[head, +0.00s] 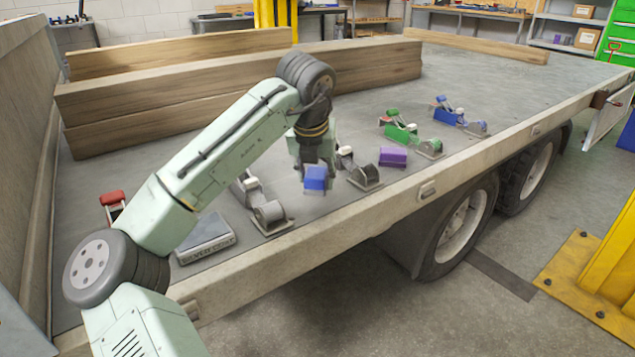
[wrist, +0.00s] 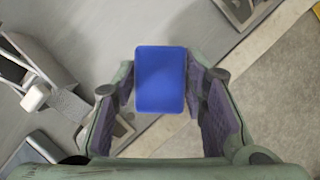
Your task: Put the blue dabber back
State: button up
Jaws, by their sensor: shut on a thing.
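The blue dabber (head: 316,178) is a small blue block with rounded edges. My gripper (head: 315,166) points down and is shut on it, above the trailer bed near its front edge. In the wrist view the blue dabber (wrist: 160,80) sits between the two fingers of my gripper (wrist: 161,85), its flat blue face towards the camera. Its underside is hidden there. Two bare grey metal stands flank it: one (head: 267,214) at left and one (head: 362,176) at right. A stand with blue parts (head: 458,117) is farther right on the bed.
A purple block (head: 393,157) lies right of the right grey stand. A stand with green parts (head: 408,134) is beyond it. A red item (head: 112,200) and a tray labelled silver coat (head: 205,238) are at left. Long timber beams (head: 240,95) lie behind my arm.

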aim_at(318, 184)
jog(key=shift+w+d, duration=0.1)
jog(key=shift+w, duration=0.5)
jog(key=f, duration=0.3)
jog(key=shift+w+f, duration=0.3)
jog(key=shift+f, duration=0.05)
jog(key=o, duration=1)
jog(key=shift+f, duration=0.1)
jog(key=v, duration=1.2)
jog(key=shift+p, duration=0.4)
